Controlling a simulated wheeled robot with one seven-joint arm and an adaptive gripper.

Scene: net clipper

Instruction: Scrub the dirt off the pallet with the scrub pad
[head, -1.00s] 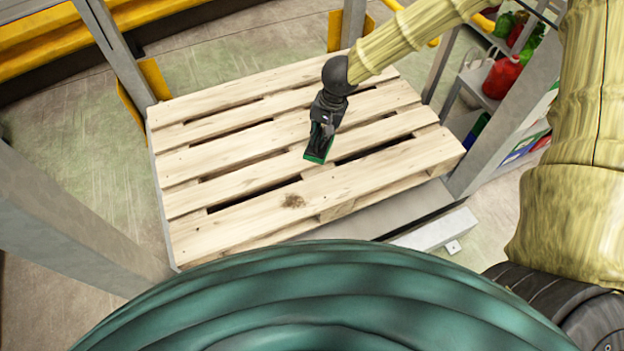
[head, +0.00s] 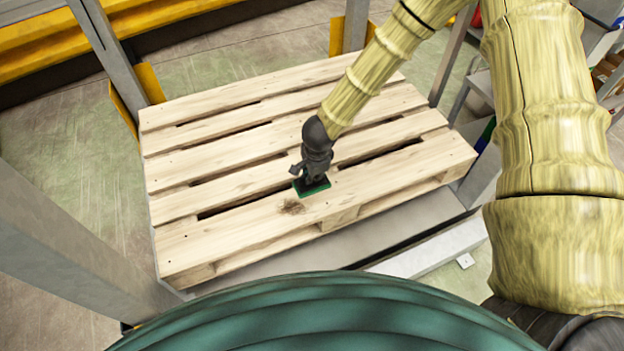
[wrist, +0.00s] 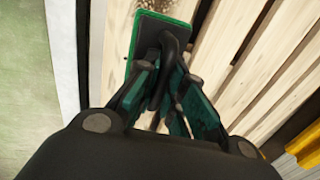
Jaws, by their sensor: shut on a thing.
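The wooden pallet (head: 230,173) lies in the middle of the head view. A brown dirt patch (head: 292,207) marks its front board. My gripper (head: 313,178) is shut on the scrub pad (head: 327,189), a dark block with a green edge. In the head view the pad is right at the dirt patch, just behind and to the right of it. I cannot tell whether it touches the boards. In the wrist view the gripper (wrist: 165,85) grips the black handle of the pad (wrist: 148,36).
Grey posts (head: 65,235) stand left of and behind the pallet. A yellow barrier (head: 190,22) runs along the back. A grey shelf (head: 480,92) stands at the right, partly hidden by my arm. The rest of the pallet top is clear.

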